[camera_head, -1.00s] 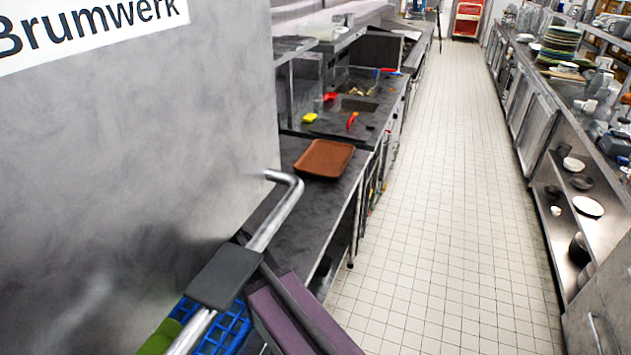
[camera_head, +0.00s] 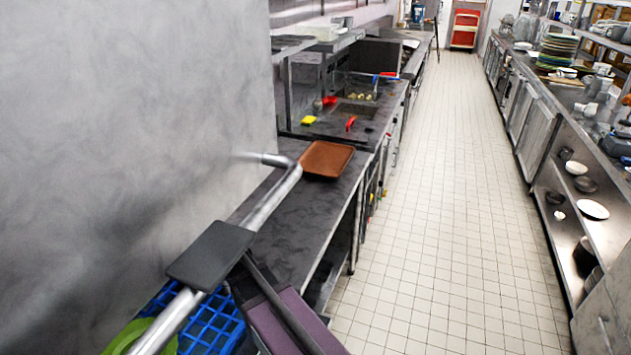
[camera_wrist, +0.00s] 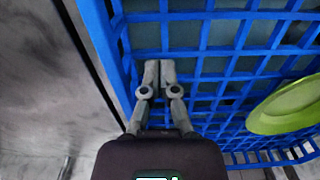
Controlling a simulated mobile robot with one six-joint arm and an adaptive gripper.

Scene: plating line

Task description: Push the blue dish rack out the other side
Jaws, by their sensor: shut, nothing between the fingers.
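The blue dish rack (camera_head: 212,322) is at the lower left in the head view, partly behind a metal bar and a dark pad. A green dish (camera_head: 128,335) shows in it. In the wrist view the rack's blue lattice (camera_wrist: 205,55) fills the upper middle and right, with the green dish (camera_wrist: 290,106) at the right. My gripper (camera_wrist: 160,68) is shut and empty, its fingertips in front of the lattice near the rack's left side. I cannot tell whether they touch it. The fingertips are hidden in the head view.
A large grey metal panel (camera_head: 130,120) stands at the left beside the rack. Beyond is a dark counter (camera_head: 295,232) with a brown tray (camera_head: 327,159) on it. The tiled aisle (camera_head: 440,200) is clear. Shelving with dishes lines the right.

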